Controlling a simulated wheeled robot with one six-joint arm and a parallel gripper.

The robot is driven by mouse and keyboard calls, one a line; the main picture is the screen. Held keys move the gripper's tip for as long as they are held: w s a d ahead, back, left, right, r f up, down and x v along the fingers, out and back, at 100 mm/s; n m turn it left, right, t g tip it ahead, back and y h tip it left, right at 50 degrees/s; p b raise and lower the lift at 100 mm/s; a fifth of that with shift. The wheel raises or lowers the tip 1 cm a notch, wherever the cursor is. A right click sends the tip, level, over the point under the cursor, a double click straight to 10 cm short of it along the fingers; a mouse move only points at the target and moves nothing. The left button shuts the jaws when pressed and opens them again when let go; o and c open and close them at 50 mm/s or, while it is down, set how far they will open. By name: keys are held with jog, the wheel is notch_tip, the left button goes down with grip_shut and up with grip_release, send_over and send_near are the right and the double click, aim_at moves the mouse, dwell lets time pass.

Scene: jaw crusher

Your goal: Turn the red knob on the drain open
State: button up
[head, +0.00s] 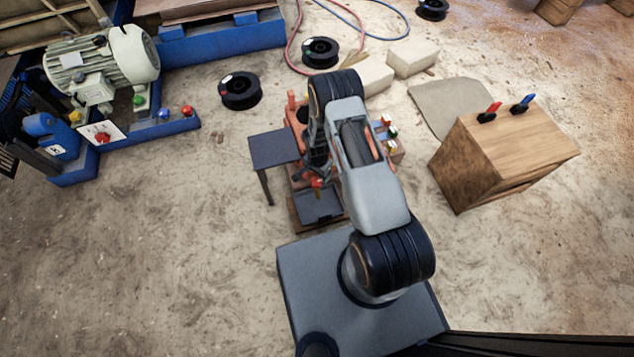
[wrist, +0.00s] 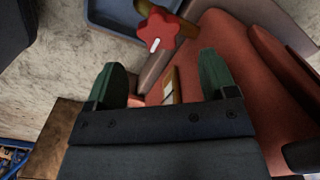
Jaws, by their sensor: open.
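The red knob (wrist: 158,32) is star-shaped, with a short white mark on it. It sits at the top of the wrist view on a brownish fitting (wrist: 187,30), at the end of a grey-brown sloping part. A small red spot that looks like the same knob (head: 317,183) shows beside my arm in the head view. My gripper (wrist: 162,78) is open, with its two green fingers apart and nothing between them. The knob lies beyond the fingertips, roughly centred between them, and the gap in depth is hard to judge.
The orange-red crusher body (wrist: 258,85) fills the right of the wrist view, close to the right finger. A blue-grey tray (wrist: 115,14) lies behind the knob. A small dark table (head: 274,149) stands left of the crusher, and a wooden box (head: 505,150) stands right.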

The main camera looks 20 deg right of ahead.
aim_at(317, 180)
jog(key=shift+f+b, duration=0.85)
jog(key=shift+f, duration=2.05)
jog(key=c, duration=0.9)
